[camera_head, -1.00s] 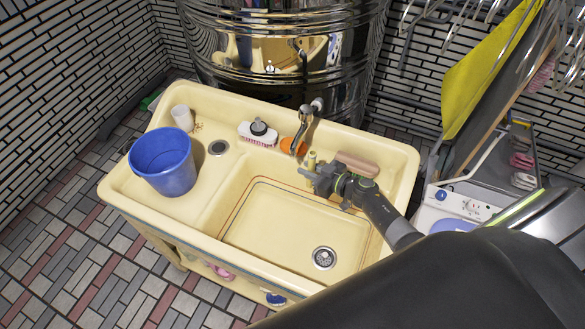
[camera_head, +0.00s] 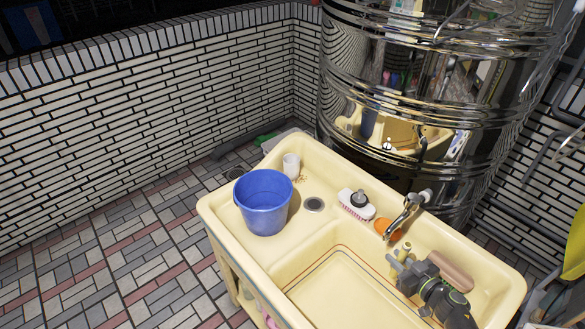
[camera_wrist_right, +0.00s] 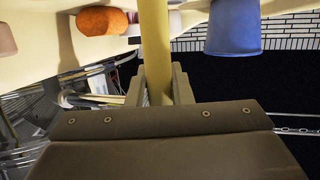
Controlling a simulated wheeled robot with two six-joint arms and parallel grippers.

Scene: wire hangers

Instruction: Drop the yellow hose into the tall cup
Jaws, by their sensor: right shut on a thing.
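The yellow hose (camera_wrist_right: 154,45) is upright between the fingers of my right gripper (camera_wrist_right: 158,88) in the right wrist view, which is shut on it. In the head view my right gripper (camera_head: 399,268) is over the right part of the sink, below the tap; only a small piece of the hose (camera_head: 405,249) shows there. The tall cup (camera_head: 291,167) is white and stands upright on the sink's back left ledge, behind the blue bucket, well to the left of the gripper. My left gripper is not in view.
A blue bucket (camera_head: 263,203) stands on the left ledge of the cream sink (camera_head: 340,290). A white brush (camera_head: 356,204), an orange sponge (camera_head: 388,229) and the tap (camera_head: 404,214) line the back edge. A brownish-pink bar (camera_head: 451,271) lies right of the gripper.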

